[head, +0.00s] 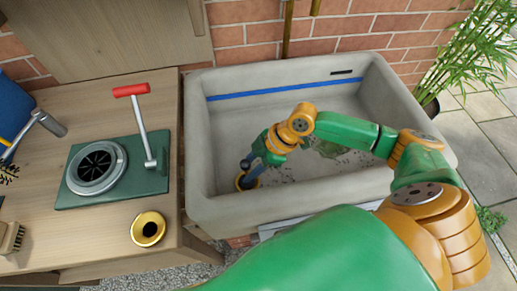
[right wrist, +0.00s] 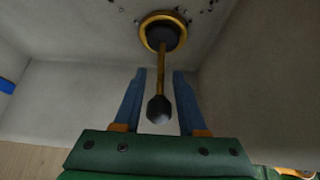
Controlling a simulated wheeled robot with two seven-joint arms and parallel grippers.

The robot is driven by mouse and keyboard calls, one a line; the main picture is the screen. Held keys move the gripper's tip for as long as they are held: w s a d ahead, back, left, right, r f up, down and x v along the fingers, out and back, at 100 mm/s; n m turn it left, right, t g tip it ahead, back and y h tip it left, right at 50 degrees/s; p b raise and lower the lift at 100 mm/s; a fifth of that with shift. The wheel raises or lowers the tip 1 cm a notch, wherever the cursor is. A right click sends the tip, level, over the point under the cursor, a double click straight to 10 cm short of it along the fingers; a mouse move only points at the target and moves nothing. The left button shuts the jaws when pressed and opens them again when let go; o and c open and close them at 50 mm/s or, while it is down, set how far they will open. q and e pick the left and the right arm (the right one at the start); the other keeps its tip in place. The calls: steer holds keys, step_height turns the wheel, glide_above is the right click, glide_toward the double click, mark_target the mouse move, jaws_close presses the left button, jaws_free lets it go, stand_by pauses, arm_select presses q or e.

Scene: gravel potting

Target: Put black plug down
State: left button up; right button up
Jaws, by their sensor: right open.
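The black plug (right wrist: 161,39) sits in a brass ring (right wrist: 147,45) on the sink floor in the right wrist view. Its brass stem and dark knob (right wrist: 159,110) point towards the camera. My right gripper (right wrist: 158,73) is open, with the stem and knob between its two blue fingers and a gap on each side. In the head view the right gripper (head: 248,166) is down in the left part of the stone sink (head: 220,210), over the brass ring (head: 240,184), and hides most of the plug. My left gripper is not in view.
A blue line (head: 280,91) runs along the sink's inner back wall. Some gravel lies on the sink floor. On the wooden bench at left are a green device with a red-handled lever (head: 131,90), a brass ring-shaped piece (head: 148,229) and a brush (head: 12,236).

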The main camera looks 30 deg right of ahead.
steer(key=v, duration=0.7)
steer(key=shift+d+r, duration=0.15)
steer(key=shift+r, duration=0.2)
steer(key=shift+s, duration=0.1)
